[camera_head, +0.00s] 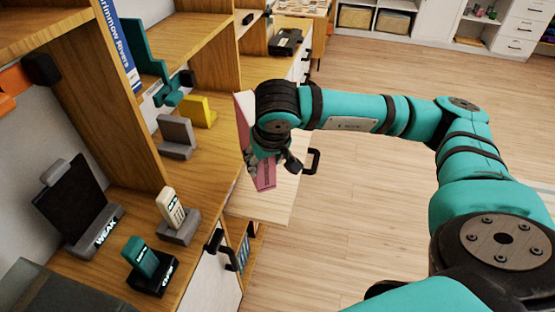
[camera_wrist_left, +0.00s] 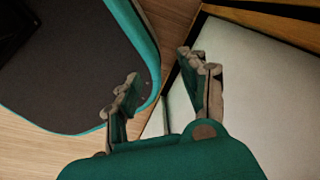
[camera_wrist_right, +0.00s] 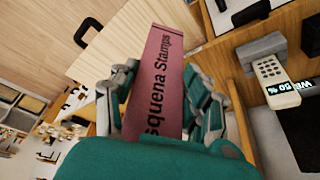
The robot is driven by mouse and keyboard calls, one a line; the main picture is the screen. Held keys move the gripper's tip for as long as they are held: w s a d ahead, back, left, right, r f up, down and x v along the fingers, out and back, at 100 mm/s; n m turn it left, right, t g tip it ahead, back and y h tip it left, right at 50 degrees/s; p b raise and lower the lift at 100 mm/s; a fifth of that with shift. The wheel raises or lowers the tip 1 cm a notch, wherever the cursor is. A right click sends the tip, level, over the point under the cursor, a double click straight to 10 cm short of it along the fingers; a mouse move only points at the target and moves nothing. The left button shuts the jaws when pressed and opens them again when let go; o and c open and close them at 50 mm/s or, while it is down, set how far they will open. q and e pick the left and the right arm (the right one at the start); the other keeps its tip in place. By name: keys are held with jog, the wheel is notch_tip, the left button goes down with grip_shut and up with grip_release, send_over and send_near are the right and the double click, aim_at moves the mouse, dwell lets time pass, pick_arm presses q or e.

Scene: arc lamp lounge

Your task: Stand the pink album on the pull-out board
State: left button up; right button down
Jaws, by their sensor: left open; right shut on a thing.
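The pink album (camera_head: 266,176) is upright in my right gripper (camera_head: 272,160), over or on the pale pull-out board (camera_head: 268,206). I cannot tell whether its lower edge touches the board. In the right wrist view, the fingers of my right gripper (camera_wrist_right: 165,100) are shut on both sides of the album (camera_wrist_right: 163,72), whose spine reads "squena Stamps". The board (camera_wrist_right: 125,42) shows behind it there. In the left wrist view, my left gripper (camera_wrist_left: 163,75) is open with nothing between its fingers. It does not show in the head view.
A handset (camera_head: 170,208) on a grey stand, a dark tablet (camera_head: 73,205) and a teal device on a black dock (camera_head: 152,285) stand on the shelf. Grey (camera_head: 177,135) and yellow (camera_head: 200,110) holders stand behind. Open floor (camera_head: 370,200) lies to the right.

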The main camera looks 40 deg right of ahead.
jog(key=d+f+m+b, duration=0.2)
jog(key=d+f+b, duration=0.3)
jog(key=d+f, duration=0.1)
pick_arm(q)
jog(key=f+p, duration=0.1)
jog(key=p, duration=0.1)
jog(key=f+p, duration=0.1)
jog(key=p, duration=0.1)
jog(key=shift+w+f, duration=0.2)
jog(key=shift+w, duration=0.1)
pick_arm(e)
jog(key=w+d+f, duration=0.2)
jog(key=w+d, duration=0.2)
jog(key=w, duration=0.3)
jog(key=w+d+f, duration=0.3)
jog(key=w+d, duration=0.1)
jog(key=w, duration=0.4)
jog(key=shift+d+m+h, duration=0.3)
jog(key=shift+d+h, duration=0.05)
jog(key=shift+h, duration=0.05)
jog(key=shift+s, duration=0.1)
jog(key=c, duration=1.1)
grip_release()
jog(key=shift+s+f, duration=0.1)
jog(key=shift+f, duration=0.15)
jog(key=o, duration=0.5)
jog(key=shift+r, duration=0.1)
